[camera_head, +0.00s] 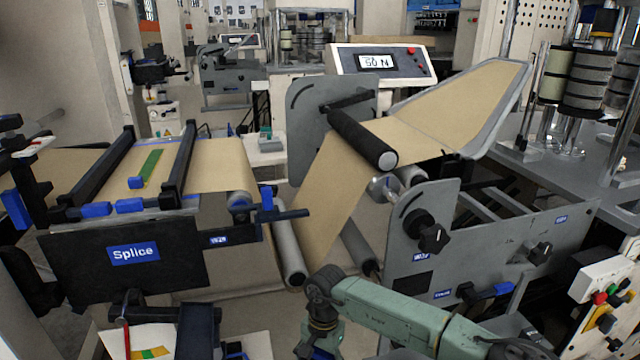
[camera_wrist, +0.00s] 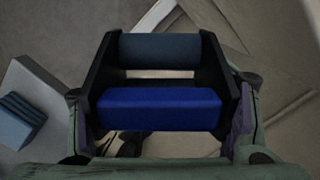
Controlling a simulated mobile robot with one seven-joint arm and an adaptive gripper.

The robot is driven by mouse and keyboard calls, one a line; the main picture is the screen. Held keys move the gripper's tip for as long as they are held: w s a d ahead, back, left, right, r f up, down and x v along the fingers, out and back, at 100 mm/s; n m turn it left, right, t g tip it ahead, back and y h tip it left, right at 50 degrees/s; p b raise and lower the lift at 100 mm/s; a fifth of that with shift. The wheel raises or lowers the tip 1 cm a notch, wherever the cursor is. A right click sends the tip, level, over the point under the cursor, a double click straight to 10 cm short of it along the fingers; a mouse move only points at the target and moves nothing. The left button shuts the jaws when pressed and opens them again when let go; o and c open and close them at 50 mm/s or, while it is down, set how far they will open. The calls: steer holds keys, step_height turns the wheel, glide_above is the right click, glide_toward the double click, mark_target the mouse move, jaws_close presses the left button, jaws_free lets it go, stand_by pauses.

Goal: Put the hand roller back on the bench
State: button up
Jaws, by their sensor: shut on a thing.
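The hand roller (camera_wrist: 160,108) has a black frame, a bright blue bar and a dark blue-grey cylinder behind it. It fills the middle of the wrist view. My gripper (camera_wrist: 161,100) is shut on the frame, with one finger at each side. In the head view only my green arm shows at the bottom; the fingers and the hand roller are not clearly visible there. I cannot tell for sure which surface is the bench. A pale grey surface (camera_wrist: 40,82) with a blue ribbed block (camera_wrist: 20,122) lies left of the roller in the wrist view.
The splice table (camera_head: 125,250) stands at left, with black bars across brown paper. The paper web (camera_head: 325,190) runs over a black roller (camera_head: 362,138) between grey side plates. A control box with a lit display (camera_head: 377,62) stands behind. A low surface with coloured strips (camera_head: 150,340) is at lower left.

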step_height(320, 180, down, 12)
steer(key=w+n, duration=0.1)
steer(key=n, duration=0.5)
steer(key=shift+r+h, duration=0.25)
steer(key=shift+h, duration=0.15)
steer(key=shift+a+r, duration=0.15)
steer(key=shift+a, duration=0.15)
steer(key=shift+d, duration=0.1)
steer(key=shift+d+f+b, duration=0.15)
steer(key=shift+f+b, duration=0.1)
steer(key=shift+b, duration=0.05)
step_height(320, 180, down, 5)
steer(key=b, duration=0.5)
steer(key=shift+w, duration=0.1)
steer(key=shift+d, duration=0.1)
